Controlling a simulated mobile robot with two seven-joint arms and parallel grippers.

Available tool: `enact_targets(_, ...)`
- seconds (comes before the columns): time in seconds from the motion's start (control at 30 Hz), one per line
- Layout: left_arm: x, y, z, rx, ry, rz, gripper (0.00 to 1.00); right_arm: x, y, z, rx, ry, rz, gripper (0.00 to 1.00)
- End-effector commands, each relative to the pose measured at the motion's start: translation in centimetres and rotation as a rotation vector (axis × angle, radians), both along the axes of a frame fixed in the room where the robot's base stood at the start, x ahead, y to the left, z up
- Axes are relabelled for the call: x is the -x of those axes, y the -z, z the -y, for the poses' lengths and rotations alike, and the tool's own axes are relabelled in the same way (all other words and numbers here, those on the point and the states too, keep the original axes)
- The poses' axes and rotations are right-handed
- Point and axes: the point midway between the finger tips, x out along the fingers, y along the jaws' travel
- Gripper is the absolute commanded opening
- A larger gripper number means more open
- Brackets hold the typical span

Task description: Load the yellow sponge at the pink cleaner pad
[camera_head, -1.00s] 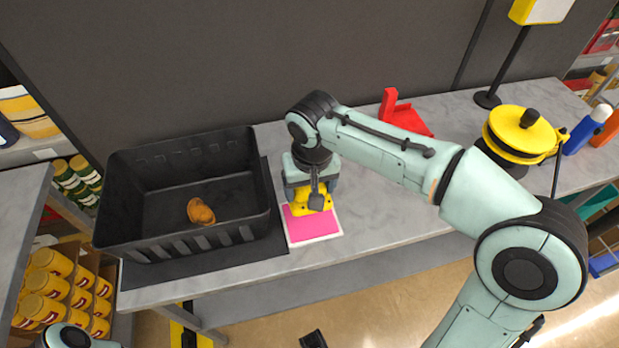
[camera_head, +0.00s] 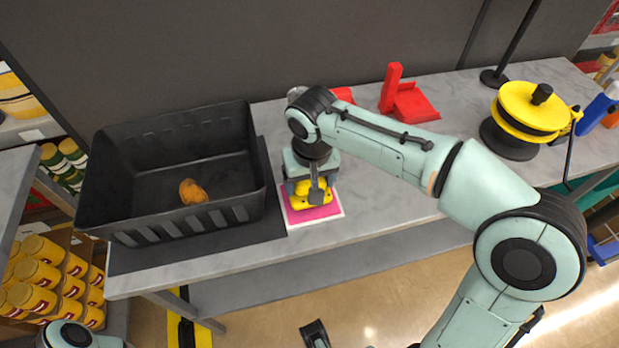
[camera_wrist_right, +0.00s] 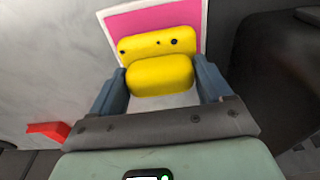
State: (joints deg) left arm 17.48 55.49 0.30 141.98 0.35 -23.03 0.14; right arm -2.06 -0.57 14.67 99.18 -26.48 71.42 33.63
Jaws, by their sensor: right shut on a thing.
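The yellow sponge (camera_head: 308,194) is in my right gripper (camera_head: 315,190). In the right wrist view the sponge (camera_wrist_right: 160,75) sits between the two blue-grey fingers (camera_wrist_right: 160,82), which are shut on it. It has small dark spots along its far part. The pink cleaner pad (camera_head: 318,212), with a white border, lies on the grey table by the black bin. The sponge covers much of the pad in the head view; whether they touch cannot be told. The pad (camera_wrist_right: 190,17) also shows beyond the sponge in the right wrist view.
A black bin (camera_head: 165,222) with a brownish-orange item (camera_head: 192,191) stands left of the pad. Red parts (camera_head: 408,104) and a yellow-topped round device (camera_head: 528,110) stand to the right. The grey tabletop (camera_head: 385,207) right of the pad is clear.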

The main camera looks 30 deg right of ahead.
Motion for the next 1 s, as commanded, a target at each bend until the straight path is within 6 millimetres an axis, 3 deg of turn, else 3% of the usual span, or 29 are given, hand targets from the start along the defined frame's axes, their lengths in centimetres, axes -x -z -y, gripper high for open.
enact_targets(1.0, 0.11, 0.45, 0.01, 0.001, 0.0, -0.002, 0.43, 0.02, 0.6, 0.0, 0.0, 0.0, 0.0, 0.54)
